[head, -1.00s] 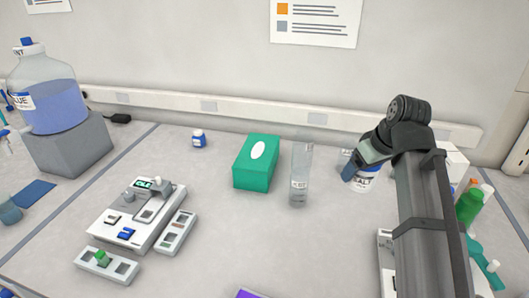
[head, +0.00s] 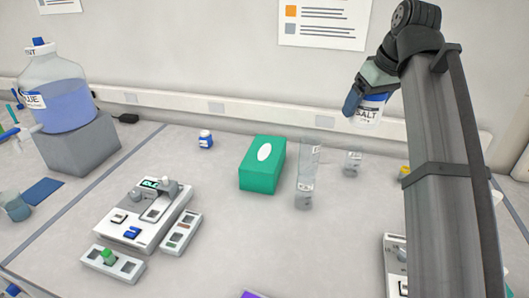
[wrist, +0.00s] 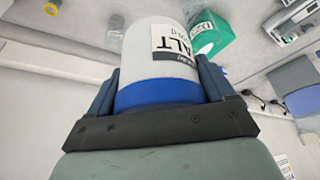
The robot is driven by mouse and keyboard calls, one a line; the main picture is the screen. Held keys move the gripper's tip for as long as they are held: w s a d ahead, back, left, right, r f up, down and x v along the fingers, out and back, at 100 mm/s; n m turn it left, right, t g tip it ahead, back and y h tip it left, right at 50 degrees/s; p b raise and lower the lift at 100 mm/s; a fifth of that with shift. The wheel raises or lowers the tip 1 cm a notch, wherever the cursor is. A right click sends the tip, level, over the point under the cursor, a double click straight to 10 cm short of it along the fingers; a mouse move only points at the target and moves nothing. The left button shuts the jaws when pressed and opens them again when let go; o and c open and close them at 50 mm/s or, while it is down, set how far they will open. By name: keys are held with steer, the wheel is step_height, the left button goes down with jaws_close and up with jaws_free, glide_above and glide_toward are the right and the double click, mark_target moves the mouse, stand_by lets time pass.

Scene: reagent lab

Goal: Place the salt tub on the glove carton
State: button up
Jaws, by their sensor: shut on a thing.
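The salt tub (head: 368,112) is white with a blue lid and a "SALT" label. My gripper (head: 358,98) is shut on it and holds it in the air above the back right of the bench. In the wrist view the tub (wrist: 160,55) fills the middle, with the blue lid between the two fingers (wrist: 158,92). The glove carton (head: 262,166) is a green box with a white oval on top, on the bench left of and below the tub. It shows partly behind the tub in the wrist view (wrist: 212,32). Its top is clear.
A tall clear cylinder (head: 308,178) stands just right of the carton, and a small glass container (head: 352,163) stands farther right. A small blue-capped bottle (head: 206,139) is to the carton's left. A white instrument (head: 140,218) sits front left.

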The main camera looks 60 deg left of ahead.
steer(key=s+a, duration=0.4)
steer(key=a, duration=1.2)
steer(key=n, duration=0.1)
glide_above(261, 147)
steer(key=d, duration=0.2)
steer(key=shift+s+d+f, duration=0.1)
steer(key=shift+s+f, duration=0.05)
steer(key=shift+f, duration=10.55)
steer(key=shift+f, duration=0.15)
steer(key=o, duration=1.4)
steer(key=v, duration=1.2)
steer(key=shift+w, duration=0.2)
